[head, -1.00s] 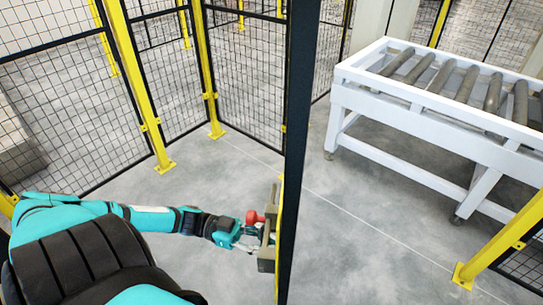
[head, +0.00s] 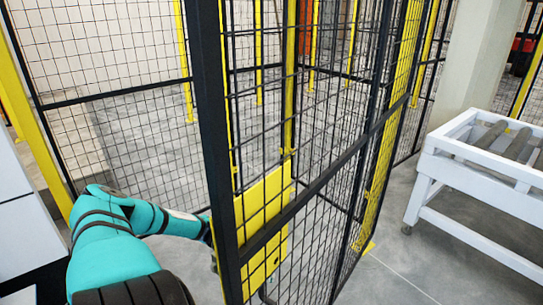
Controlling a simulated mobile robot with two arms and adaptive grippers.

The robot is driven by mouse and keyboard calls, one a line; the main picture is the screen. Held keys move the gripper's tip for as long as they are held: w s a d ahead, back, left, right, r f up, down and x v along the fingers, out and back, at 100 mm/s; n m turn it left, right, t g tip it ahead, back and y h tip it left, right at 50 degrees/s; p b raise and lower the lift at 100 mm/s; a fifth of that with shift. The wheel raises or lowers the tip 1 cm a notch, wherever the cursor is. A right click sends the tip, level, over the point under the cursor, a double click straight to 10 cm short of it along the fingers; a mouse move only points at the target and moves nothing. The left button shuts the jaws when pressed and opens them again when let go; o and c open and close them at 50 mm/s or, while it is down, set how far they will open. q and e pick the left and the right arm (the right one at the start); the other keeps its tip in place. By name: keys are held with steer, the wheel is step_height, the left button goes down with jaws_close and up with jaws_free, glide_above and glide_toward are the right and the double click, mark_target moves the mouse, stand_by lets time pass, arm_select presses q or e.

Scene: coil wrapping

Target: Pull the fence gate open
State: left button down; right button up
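The fence gate (head: 330,205) is a black-framed mesh panel with its near upright post (head: 212,150) close in front of me. A yellow plate (head: 262,212) shows at the gate's near end, partly seen through the mesh. My teal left arm (head: 170,222) reaches in from the left, to the near post. My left gripper is almost wholly hidden behind that post and plate, so its fingers and any hold on the handle cannot be made out. My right gripper is not in view.
A white roller conveyor table (head: 470,185) stands on the right, with clear grey floor (head: 395,275) between it and the gate. More mesh fence with yellow posts (head: 184,60) stands behind. A pale column (head: 480,60) rises at the back right.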

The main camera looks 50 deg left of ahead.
arm_select(q)
steer(key=shift+a, duration=0.3)
steer(key=c, duration=2)
jaws_free()
steer(key=shift+c, duration=0.2)
steer(key=o, duration=0.8)
steer(key=shift+s, duration=0.1)
steer(key=v, duration=0.7)
steer(key=shift+a, duration=0.25)
